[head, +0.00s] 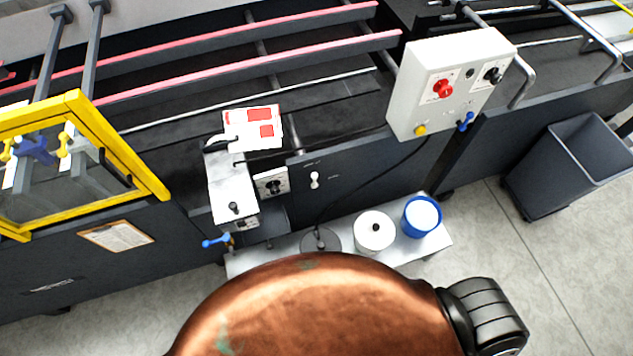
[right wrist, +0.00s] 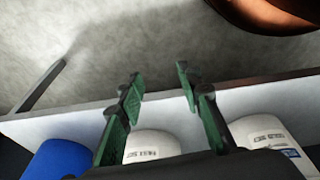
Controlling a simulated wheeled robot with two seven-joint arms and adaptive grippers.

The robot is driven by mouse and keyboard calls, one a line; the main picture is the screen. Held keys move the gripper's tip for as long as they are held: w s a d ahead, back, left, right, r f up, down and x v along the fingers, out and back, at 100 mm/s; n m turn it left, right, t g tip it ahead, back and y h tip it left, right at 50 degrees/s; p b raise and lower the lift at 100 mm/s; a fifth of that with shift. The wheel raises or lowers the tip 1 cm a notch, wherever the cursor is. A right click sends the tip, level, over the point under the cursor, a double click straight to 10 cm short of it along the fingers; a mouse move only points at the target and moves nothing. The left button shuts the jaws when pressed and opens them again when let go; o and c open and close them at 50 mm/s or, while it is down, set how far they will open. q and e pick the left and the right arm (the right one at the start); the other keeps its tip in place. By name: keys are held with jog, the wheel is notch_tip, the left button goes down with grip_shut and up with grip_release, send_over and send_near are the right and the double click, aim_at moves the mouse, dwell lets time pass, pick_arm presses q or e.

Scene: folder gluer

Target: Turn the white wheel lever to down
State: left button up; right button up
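A small white lever (head: 315,180) sits on the dark front panel of the machine in the head view, between the grey glue unit and the control box. It looks roughly upright, with faint markings above and beside it; its exact setting is too small to tell. My right gripper (right wrist: 158,80) shows in the right wrist view with its two green-padded fingers apart and nothing between them. The lever does not show in that view. Neither gripper shows in the head view, and my left gripper is out of sight.
A low shelf (head: 435,240) below the lever holds a white canister (head: 374,232) and a blue container (head: 422,216). A control box (head: 450,85) with knobs is at upper right. A yellow-framed guard (head: 135,150) stands left. A grey bin (head: 570,165) stands right.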

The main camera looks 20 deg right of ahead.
jog(key=w+r+t+b, duration=0.2)
jog(key=w+r+b, duration=0.3)
jog(key=w+r, duration=0.45)
pick_arm(q)
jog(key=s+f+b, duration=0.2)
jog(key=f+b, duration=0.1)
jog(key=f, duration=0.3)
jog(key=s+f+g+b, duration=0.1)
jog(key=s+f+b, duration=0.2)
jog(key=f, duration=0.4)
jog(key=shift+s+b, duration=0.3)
jog(key=shift+b, duration=0.2)
pick_arm(e)
notch_tip(320, 180, up, 29)
jog(key=n+t+y, duration=0.1)
jog(key=t+y, duration=0.3)
jog(key=t, duration=0.9)
send_over(317, 188)
jog(key=shift+r, duration=0.15)
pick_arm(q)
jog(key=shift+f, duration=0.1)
pick_arm(e)
jog(key=shift+c, duration=0.3)
grip_shut()
